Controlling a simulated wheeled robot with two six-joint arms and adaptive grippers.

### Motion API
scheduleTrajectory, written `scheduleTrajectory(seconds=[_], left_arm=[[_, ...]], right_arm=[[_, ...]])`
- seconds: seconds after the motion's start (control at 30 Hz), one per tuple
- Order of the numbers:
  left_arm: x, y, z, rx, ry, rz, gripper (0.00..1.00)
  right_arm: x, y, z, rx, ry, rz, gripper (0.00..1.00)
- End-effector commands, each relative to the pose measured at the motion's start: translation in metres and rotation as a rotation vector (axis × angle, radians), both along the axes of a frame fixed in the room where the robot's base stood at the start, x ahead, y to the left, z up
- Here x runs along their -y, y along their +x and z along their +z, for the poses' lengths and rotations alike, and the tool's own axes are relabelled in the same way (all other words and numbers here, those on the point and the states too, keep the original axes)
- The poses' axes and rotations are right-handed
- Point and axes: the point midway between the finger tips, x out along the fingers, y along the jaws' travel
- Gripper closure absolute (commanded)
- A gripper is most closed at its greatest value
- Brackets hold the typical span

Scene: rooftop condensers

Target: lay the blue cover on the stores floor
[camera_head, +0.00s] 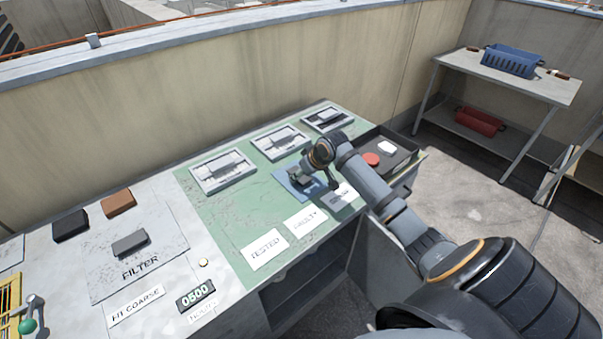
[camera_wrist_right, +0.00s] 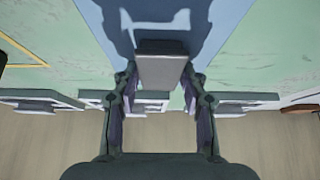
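The blue cover (camera_head: 284,185) is a flat blue panel on the green part of the bench, partly hidden under my right gripper (camera_head: 301,181). In the right wrist view the cover (camera_wrist_right: 230,20) carries a grey block-shaped handle (camera_wrist_right: 162,68). My right gripper (camera_wrist_right: 160,80) has one finger on each side of this handle, and both appear to touch it. The gripper's shadow falls on the cover. I cannot tell whether the cover rests on the bench or is slightly raised. No place marked as the stores floor is readable. My left gripper is not in view.
Several pale framed panels (camera_head: 223,172) line the bench's back edge. A black tray (camera_head: 402,160) with a red disc (camera_head: 371,159) stands at the bench's right end. TESTED (camera_head: 265,249) and FAULTY (camera_head: 305,219) labels lie in front. A rack (camera_head: 547,88) holds a blue crate (camera_head: 512,61) and red bin (camera_head: 480,121).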

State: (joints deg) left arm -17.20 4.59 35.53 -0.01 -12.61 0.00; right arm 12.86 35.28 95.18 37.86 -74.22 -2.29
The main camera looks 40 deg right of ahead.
Motion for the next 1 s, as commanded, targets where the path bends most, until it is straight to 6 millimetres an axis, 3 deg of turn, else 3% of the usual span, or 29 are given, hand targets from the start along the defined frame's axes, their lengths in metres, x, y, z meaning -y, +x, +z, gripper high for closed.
scheduleTrajectory(seconds=[0.03,0.17,0.5,1.0], left_arm=[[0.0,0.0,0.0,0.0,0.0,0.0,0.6],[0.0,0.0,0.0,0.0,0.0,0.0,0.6],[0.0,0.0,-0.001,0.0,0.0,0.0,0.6],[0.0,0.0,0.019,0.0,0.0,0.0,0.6]], right_arm=[[0.0,0.0,0.0,0.0,0.0,0.0,0.51],[0.0,0.0,0.0,0.0,0.0,0.0,0.34],[0.0,0.0,0.003,0.001,-0.001,0.0,0.34],[0.009,-0.054,0.089,-0.001,-0.01,0.001,0.34]])
